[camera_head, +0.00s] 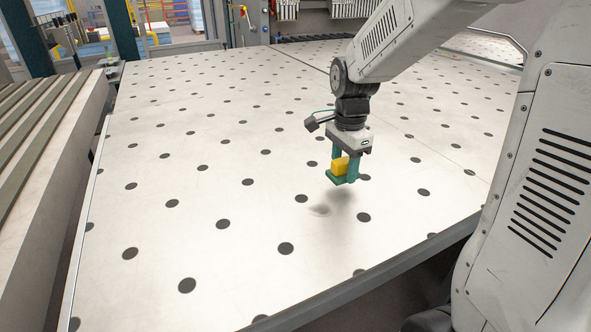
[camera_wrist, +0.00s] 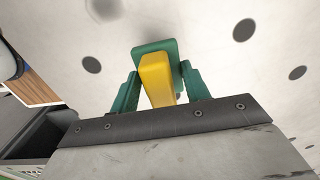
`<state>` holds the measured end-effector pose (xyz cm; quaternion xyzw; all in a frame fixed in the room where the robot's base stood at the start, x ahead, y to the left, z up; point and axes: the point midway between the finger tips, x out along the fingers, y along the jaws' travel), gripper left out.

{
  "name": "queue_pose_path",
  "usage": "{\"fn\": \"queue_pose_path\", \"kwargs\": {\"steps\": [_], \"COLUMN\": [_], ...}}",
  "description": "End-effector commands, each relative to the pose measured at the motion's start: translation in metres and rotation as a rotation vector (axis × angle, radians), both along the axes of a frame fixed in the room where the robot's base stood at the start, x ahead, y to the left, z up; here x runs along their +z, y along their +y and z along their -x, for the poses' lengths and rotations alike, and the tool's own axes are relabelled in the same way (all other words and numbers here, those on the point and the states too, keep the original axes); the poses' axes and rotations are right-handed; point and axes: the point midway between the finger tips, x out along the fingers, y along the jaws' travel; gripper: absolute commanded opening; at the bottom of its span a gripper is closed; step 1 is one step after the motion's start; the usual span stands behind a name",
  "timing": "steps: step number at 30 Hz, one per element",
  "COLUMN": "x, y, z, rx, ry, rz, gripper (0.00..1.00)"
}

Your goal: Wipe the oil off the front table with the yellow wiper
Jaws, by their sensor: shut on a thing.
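The front table (camera_head: 170,255) is a pale, flat surface with rows of dark round spots. The wiper has a yellow grip (camera_head: 340,166) and a green base below it. My gripper (camera_head: 346,165) is shut on the wiper and holds it above the table, with a soft shadow below. In the wrist view the yellow part (camera_wrist: 158,80) sits between the green fingers, with the green base (camera_wrist: 154,47) beyond it. A faint greyish smudge, likely oil (camera_head: 320,210), lies on the table just below and left of the wiper. It also shows blurred in the wrist view (camera_wrist: 104,8).
A slatted bench (camera_head: 45,140) runs along the left side, a gap from the table. Machine parts (camera_head: 285,12) stand at the back edge. The table's front edge (camera_head: 370,270) is near my body. Most of the table top is bare.

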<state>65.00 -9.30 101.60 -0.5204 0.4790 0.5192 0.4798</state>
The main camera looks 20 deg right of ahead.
Motion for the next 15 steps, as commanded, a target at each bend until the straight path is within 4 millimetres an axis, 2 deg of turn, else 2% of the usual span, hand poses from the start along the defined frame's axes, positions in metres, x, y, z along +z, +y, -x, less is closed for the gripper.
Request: {"fn": "queue_pose_path", "kwargs": {"steps": [15], "x": [0.045], "y": [-0.004], "z": [0.0], "rx": [-0.007], "ry": [-0.001], "rz": [0.0], "gripper": [0.22]}}
